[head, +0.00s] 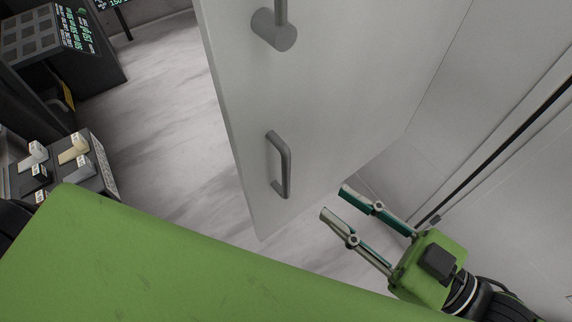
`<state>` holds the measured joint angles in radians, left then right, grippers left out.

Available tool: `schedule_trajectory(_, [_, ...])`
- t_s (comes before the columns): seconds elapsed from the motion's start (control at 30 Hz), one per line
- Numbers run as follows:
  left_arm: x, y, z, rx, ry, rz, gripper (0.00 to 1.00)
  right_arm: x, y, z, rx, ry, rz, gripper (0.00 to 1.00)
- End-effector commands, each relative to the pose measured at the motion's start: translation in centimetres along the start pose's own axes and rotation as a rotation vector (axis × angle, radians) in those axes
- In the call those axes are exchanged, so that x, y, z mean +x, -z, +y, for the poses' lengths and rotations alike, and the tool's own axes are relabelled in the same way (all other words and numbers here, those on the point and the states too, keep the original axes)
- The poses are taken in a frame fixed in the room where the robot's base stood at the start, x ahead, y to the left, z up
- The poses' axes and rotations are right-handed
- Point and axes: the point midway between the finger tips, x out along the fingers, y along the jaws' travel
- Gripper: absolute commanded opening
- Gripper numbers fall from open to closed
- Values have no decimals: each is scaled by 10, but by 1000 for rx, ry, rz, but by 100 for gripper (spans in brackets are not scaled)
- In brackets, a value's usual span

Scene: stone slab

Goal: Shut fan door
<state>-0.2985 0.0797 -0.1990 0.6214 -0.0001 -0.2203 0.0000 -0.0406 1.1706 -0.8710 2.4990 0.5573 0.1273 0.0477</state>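The fan door (330,90) is a tall pale grey panel in the head view, standing ajar over the light floor. A dark grey bar handle (283,165) is on its face near the free edge. A round grey fitting with a rod (274,29) sits higher up on the same face. My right gripper (333,201) is at the lower right, its two fingers spread apart with nothing between them. It points up and left toward the door's lower part, to the right of the handle and apparently apart from it. My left gripper is not in view.
A green surface (180,260) fills the lower left foreground. A box with several switches (62,165) and a dark panel with lit text (60,45) stand at the left. A grey wall with a dark groove (500,140) is at the right. The marbled floor (165,110) left of the door looks clear.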

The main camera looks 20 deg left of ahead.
Motion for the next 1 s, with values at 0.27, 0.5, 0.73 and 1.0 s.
schedule_trajectory(0.27, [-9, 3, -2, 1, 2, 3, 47, 39, 3, 0, -1, 1, 5, 27])
schedule_trajectory(0.5, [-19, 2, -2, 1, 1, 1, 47, 73, 4, 0, -1, 1, 4, 27])
schedule_trajectory(0.73, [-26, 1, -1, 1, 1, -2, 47, 104, 2, 0, -1, 1, 2, 27])
schedule_trajectory(1.0, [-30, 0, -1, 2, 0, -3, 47, 120, 1, 0, -3, 1, 0, 27])
